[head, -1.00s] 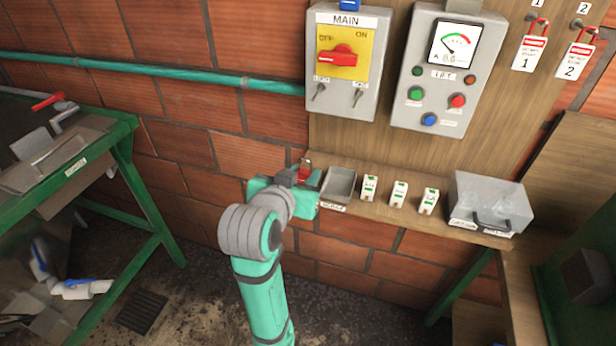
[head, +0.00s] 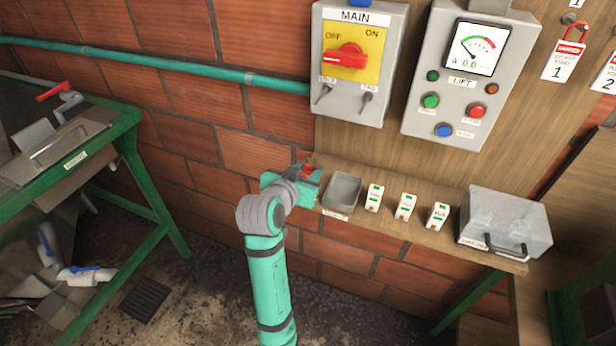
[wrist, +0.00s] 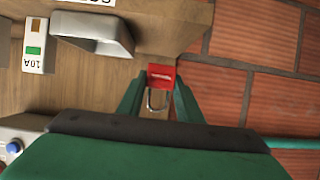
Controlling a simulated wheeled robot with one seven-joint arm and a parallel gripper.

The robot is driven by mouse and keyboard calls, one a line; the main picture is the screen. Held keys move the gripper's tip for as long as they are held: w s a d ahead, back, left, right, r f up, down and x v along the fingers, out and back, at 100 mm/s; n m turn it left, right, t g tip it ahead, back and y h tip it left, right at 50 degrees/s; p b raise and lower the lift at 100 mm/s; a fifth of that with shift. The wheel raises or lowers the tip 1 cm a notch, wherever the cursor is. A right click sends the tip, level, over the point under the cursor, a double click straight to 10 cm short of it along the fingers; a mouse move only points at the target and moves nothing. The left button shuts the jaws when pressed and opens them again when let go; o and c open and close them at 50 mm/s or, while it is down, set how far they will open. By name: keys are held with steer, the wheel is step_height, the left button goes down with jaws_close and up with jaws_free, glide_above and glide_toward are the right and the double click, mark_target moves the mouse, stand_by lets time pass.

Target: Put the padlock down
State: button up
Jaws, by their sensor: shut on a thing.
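The red padlock (wrist: 161,77) with a metal shackle is between the two green fingers of my gripper (wrist: 158,92) in the wrist view. The gripper is shut on it. The padlock body points away from the palm and the shackle lies toward it. In the head view the padlock (head: 307,172) shows as a small red patch at my gripper (head: 308,184), at the left end of the wooden shelf (head: 400,236). Whether the padlock touches the shelf cannot be told.
A grey tray (head: 343,191) sits just right of my gripper. Several white breakers, one here (head: 374,198), and a clear-lidded box (head: 508,225) stand farther right. The MAIN switch box (head: 357,65) and LIFT panel (head: 468,75) hang above. A green pipe (head: 200,70) crosses the brick wall.

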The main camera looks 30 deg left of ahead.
steer(key=shift+w+a+f, duration=0.1)
steer(key=shift+w+f, duration=0.1)
steer(key=shift+f, duration=0.15)
step_height(320, 180, down, 2)
steer(key=shift+w+a+f, duration=0.1)
steer(key=shift+w+f, duration=0.05)
steer(key=shift+f, duration=0.45)
steer(key=shift+f, duration=0.2)
steer(key=o, duration=1.1)
